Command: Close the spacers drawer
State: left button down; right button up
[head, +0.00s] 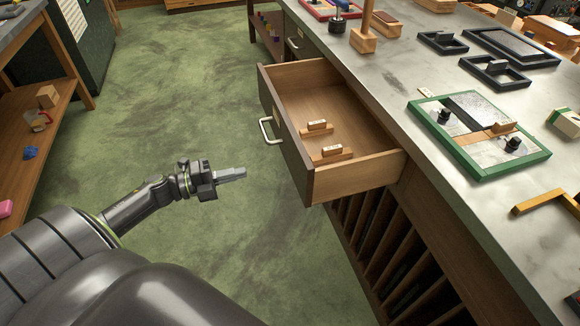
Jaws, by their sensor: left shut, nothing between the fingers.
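The spacers drawer (308,187) is pulled well out from the side of the workbench. It has a dark front, light wooden sides and a pale loop handle (266,131) on its front. Two small wooden blocks, one at the front (332,155) and one behind it (317,127), lie inside. My left gripper (240,172) is shut and empty. It appears in front of the drawer, to the left of its face and below the handle in the picture, with a visible gap between. My right gripper is not in view.
The grey workbench top (390,92) carries a green-framed tray (482,172), black frames (495,72) and an ochre angle piece (538,203). Vertical slots (375,240) lie under the drawer. A wooden shelf (45,135) stands at left. The green floor (170,90) between is clear.

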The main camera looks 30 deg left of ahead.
aim_at(293, 161)
pick_arm(q)
jog(key=p+x, duration=0.2)
jog(key=x, duration=0.9)
jog(key=shift+w+r, duration=0.1)
jog(key=shift+w, duration=0.05)
jog(key=shift+w+d, duration=0.35)
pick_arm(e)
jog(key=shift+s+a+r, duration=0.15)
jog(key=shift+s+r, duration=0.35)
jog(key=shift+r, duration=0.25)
pick_arm(q)
jog(key=shift+w+d, duration=0.35)
jog(key=shift+w, duration=0.1)
jog(key=b+x, duration=0.1)
jog(key=x, duration=1.1)
jog(key=b+x, duration=0.4)
jog(key=x, duration=0.9)
jog(key=shift+w, duration=0.15)
jog(key=shift+w+d, duration=0.2)
jog(key=shift+w, duration=0.05)
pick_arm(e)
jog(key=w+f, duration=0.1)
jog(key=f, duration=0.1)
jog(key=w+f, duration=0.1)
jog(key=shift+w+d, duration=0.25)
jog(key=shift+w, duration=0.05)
pick_arm(q)
jog(key=shift+d+r, duration=0.1)
jog(key=shift+r, duration=0.1)
